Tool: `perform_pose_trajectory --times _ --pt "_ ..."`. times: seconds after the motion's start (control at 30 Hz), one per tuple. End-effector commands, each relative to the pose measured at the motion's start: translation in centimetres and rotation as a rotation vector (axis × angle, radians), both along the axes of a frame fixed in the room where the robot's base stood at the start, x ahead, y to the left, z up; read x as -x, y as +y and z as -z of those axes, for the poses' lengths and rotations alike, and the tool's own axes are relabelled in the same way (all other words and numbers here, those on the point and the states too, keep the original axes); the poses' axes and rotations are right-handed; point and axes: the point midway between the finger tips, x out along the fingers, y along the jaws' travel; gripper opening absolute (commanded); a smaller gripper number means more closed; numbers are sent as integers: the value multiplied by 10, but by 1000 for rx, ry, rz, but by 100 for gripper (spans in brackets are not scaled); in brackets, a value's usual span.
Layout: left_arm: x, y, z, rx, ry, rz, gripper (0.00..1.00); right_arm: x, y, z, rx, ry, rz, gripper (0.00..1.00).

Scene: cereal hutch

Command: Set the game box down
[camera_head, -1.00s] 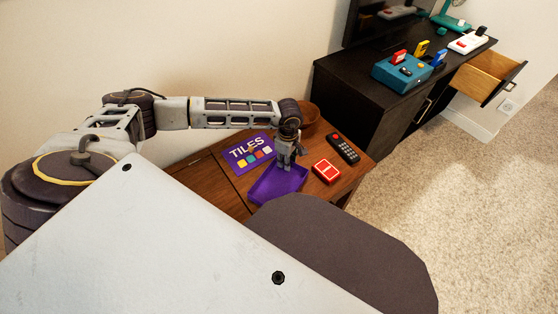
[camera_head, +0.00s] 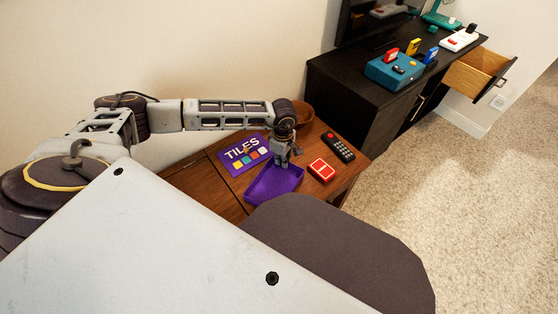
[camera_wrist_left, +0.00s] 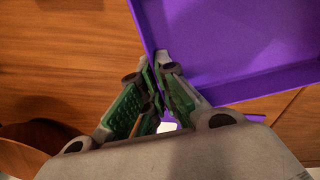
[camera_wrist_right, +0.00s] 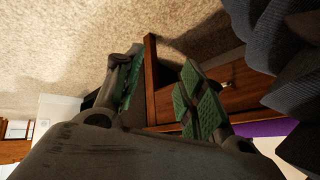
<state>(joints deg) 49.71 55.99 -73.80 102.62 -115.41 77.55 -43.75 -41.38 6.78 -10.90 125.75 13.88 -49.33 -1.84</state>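The game box shows as an open purple tray (camera_head: 262,195) and a flat purple "TILES" lid (camera_head: 232,155) behind it on the wooden table. My left gripper (camera_head: 284,163) is at the tray's far wall, pointing down. In the left wrist view its fingers (camera_wrist_left: 160,62) are close together at a corner of the tray (camera_wrist_left: 225,88) and appear to pinch its wall. Whether the tray's bottom touches the table is hard to tell. My right gripper (camera_wrist_right: 155,85) is open and empty beside the table's edge; it is out of sight in the head view.
A red card box (camera_head: 321,170) and a dark remote (camera_head: 339,148) lie right of the tray. A brown bowl (camera_head: 304,113) stands behind my left gripper. A black cabinet (camera_head: 345,110) with a teal toy (camera_head: 395,72) and an open drawer (camera_head: 475,72) is farther right.

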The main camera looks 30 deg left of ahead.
Motion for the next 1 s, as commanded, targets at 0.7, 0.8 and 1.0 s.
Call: perform_pose_trajectory --times 0.7,0.8,1.0 --pt "-1 0 -77 0 -2 -1 0 0 -8 -55 78 70 -43 40" --pt "0 0 -88 1 -1 -1 0 1 -10 -62 91 83 -48 40" --pt "0 0 -99 0 0 0 0 3 -13 -68 106 98 -54 40"
